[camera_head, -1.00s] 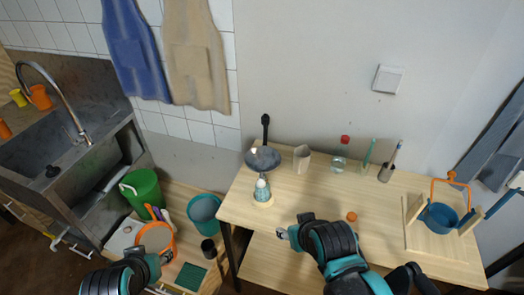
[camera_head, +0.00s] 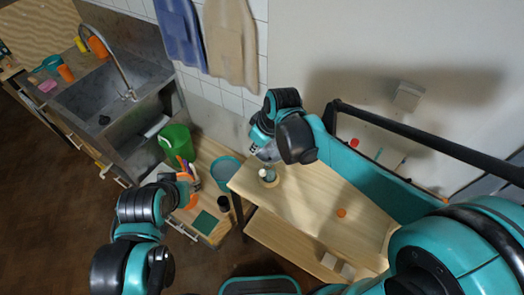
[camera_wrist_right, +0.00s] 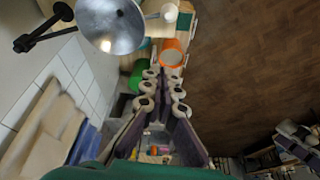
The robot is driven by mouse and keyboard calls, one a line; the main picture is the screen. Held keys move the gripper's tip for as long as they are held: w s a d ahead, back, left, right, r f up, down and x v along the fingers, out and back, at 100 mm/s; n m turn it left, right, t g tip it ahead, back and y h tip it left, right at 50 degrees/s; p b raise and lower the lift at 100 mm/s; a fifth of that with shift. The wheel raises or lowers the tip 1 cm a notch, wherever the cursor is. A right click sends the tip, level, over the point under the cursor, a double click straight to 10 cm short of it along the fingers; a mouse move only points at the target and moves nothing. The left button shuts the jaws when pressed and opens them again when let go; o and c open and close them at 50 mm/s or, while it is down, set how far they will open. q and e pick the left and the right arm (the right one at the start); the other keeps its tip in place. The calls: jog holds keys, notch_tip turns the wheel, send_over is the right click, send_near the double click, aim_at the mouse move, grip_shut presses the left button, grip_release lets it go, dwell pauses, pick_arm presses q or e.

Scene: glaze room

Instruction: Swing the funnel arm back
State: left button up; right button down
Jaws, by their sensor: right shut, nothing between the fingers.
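The funnel (camera_wrist_right: 110,24) is a shiny metal bowl on a black arm (camera_wrist_right: 38,36) fixed to the wall, at the top left of the right wrist view. In the head view my right gripper (camera_head: 262,142) is over the back left of the wooden table and hides much of the funnel and its arm. A pale bottle (camera_head: 267,175) stands on a round base just below it. In the wrist view my right fingers (camera_wrist_right: 162,84) are shut and empty, with the funnel beside them; contact is unclear. My left gripper (camera_head: 184,182) is at the left, its fingers unclear.
The wooden table (camera_head: 305,205) is mostly bare, with a small orange ball (camera_head: 341,212) on it. My right arm covers the table's right side.

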notch_tip(320, 180, down, 9)
jog(key=b, duration=0.1)
jog(key=shift+s+d, duration=0.3)
jog(key=shift+f, duration=0.1)
jog(key=shift+s, duration=0.1)
